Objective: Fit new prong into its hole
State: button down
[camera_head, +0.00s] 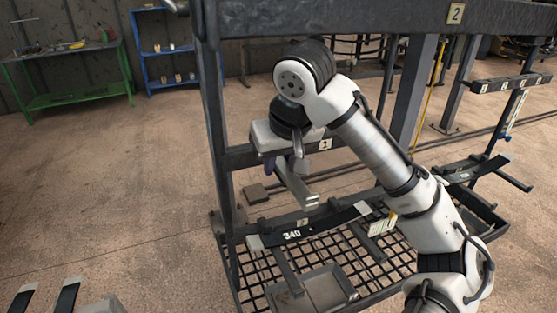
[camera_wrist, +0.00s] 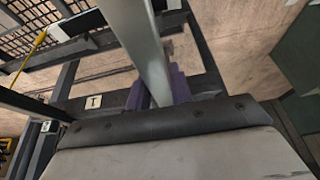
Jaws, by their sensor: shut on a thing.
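My gripper (camera_head: 297,165) is shut on a grey metal bar, the new prong (camera_head: 297,188). The prong points down and toward the viewer, with a pale end. In the wrist view, the prong (camera_wrist: 143,40) runs up from between the purple finger pads (camera_wrist: 160,88). The gripper is at the rack's dark rail with plate "1" (camera_head: 324,144), which also shows in the wrist view (camera_wrist: 93,101). The prong's inner end is hidden by the gripper. I cannot make out the hole, nor whether the prong touches the rail.
A dark upright (camera_head: 212,120) stands left of the gripper. A green bench (camera_head: 75,97) and blue shelf (camera_head: 165,50) stand far back. The left floor is mostly clear.

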jog(key=shift+f, duration=0.4)
